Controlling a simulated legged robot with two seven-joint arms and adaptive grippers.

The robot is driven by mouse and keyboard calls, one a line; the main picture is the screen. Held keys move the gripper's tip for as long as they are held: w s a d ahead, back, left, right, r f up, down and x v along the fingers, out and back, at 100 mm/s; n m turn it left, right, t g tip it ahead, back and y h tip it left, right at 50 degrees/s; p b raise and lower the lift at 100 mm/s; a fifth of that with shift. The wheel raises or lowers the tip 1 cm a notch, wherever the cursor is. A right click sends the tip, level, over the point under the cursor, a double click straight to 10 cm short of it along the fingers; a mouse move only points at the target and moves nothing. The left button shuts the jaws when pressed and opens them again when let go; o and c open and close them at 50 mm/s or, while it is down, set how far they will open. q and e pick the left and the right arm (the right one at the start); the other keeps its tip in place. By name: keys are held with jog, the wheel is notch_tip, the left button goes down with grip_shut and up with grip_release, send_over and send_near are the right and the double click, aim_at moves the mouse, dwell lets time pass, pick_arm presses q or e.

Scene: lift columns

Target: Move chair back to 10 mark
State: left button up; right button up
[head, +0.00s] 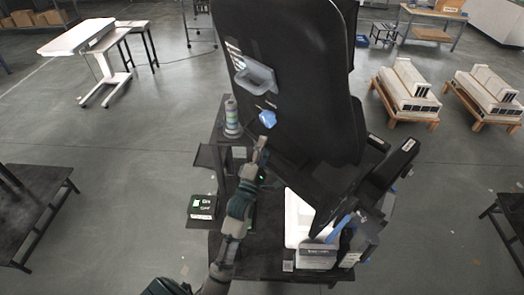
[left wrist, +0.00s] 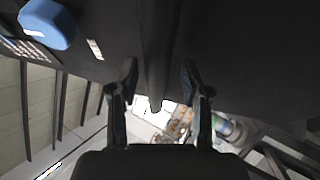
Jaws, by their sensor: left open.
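The chair back (head: 290,75) is a large black upright panel, leaning slightly, in the middle of the head view. On its side are a grey handle (head: 257,77) and a blue knob (head: 267,119). The knob also shows at the top left of the left wrist view (left wrist: 47,23). My left gripper (head: 262,145) is just below the knob, close to the chair back. In the left wrist view its two fingers (left wrist: 158,68) are apart, with a narrow dark lever-like part (left wrist: 156,95) between them. Contact cannot be told. My right gripper is not in view.
A striped cylinder (head: 232,118) stands on a dark post left of the chair. A dark base platform (head: 265,262) carries a white box (head: 297,220). Dark low tables (head: 35,215) stand at left and right. Grey floor is open around the platform.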

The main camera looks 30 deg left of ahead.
pick_arm(q)
jog(key=shift+d+v, duration=0.4)
jog(key=shift+v, duration=5.55)
jog(key=w+d+f+m+g+h, duration=0.1)
jog(key=w+d+f+m+g, duration=0.15)
jog(key=f, duration=1.05)
jog(key=w+d+f+m+g+h, duration=0.15)
jog(key=f+m+g, duration=0.25)
jog(key=f, duration=1)
jog(key=s+d+f+m+g+h, duration=0.1)
jog(key=s+d+f+m+g, duration=0.15)
jog(key=f, duration=0.75)
jog(key=s+d+f+m+g+h, duration=0.1)
jog(key=s+f+m+g, duration=0.2)
jog(key=f, duration=0.6)
jog(key=s+d+f+m+g, duration=0.35)
jog(key=s+f+m, duration=0.25)
jog(key=s+f, duration=0.95)
jog(key=s+f+m+g, duration=0.3)
jog(key=s+f, duration=0.2)
jog(key=s, duration=0.6)
jog(key=s+f+m+g, duration=0.3)
jog(key=s+f+m, duration=0.1)
jog(key=s, duration=0.8)
jog(key=shift+a+f, duration=0.25)
jog(key=shift+f, duration=0.25)
